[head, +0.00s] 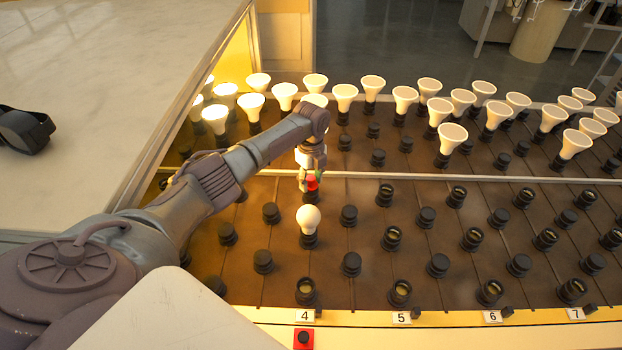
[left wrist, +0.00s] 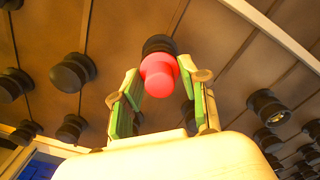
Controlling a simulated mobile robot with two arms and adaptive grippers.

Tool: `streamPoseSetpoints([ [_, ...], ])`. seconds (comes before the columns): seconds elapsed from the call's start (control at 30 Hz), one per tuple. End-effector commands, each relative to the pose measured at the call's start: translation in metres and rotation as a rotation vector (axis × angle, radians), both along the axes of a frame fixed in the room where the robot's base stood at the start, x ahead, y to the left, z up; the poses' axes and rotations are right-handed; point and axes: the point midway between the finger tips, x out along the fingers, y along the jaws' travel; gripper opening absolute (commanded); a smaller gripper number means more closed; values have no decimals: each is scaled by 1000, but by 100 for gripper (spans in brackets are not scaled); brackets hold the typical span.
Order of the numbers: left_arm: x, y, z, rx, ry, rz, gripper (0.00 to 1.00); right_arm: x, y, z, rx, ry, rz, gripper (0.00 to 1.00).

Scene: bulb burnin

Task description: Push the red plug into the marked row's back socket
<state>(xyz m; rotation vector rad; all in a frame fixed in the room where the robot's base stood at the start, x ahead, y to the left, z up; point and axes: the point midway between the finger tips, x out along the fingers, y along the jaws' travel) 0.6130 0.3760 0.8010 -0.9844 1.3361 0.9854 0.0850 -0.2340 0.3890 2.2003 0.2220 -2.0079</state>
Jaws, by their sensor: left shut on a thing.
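The red plug (head: 312,183) is between the fingers of my left gripper (head: 311,176), which is shut on it. In the left wrist view the red plug (left wrist: 159,76) shows between the green-padded fingers (left wrist: 160,88), lined up with a black socket (left wrist: 158,45) behind it. In the head view that socket (head: 309,197) is right below the plug, behind the lit-looking round bulb (head: 308,218) in the row labelled 4 (head: 305,316). A red marker (head: 303,339) with a black knob sits at that row's front. How deep the plug sits is hidden.
Several cone-shaped bulbs (head: 404,97) stand behind a pale rail (head: 420,176). Capped and open black sockets (head: 391,238) fill the board on both sides. A white table (head: 90,70) borders the board at left.

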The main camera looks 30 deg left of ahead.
Motion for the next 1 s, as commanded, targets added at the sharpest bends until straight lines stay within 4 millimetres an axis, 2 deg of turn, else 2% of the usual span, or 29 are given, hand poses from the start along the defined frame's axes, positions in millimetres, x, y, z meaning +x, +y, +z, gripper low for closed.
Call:
streamPoseSetpoints([
  [0.03,0,0,-3,0,0,0,18,0,0,-2,0,0,0,88],
  [0.07,0,0,-3,0,0,0,46,0,0,-2,0,0,0,88],
  [0.23,0,0,-1,0,-1,0,73,0,-1,-1,-1,1,0,88],
  [0.53,0,0,-1,0,0,0,73,-1,-6,-1,-6,1,1,88],
  [0.63,0,0,5,0,-1,0,73,-1,-5,4,-5,1,2,88],
  [0.77,1,0,23,-1,-2,1,73,0,-4,18,-4,0,2,88],
  [1.0,0,0,66,-1,-1,0,73,0,-2,53,-3,-1,1,88],
])
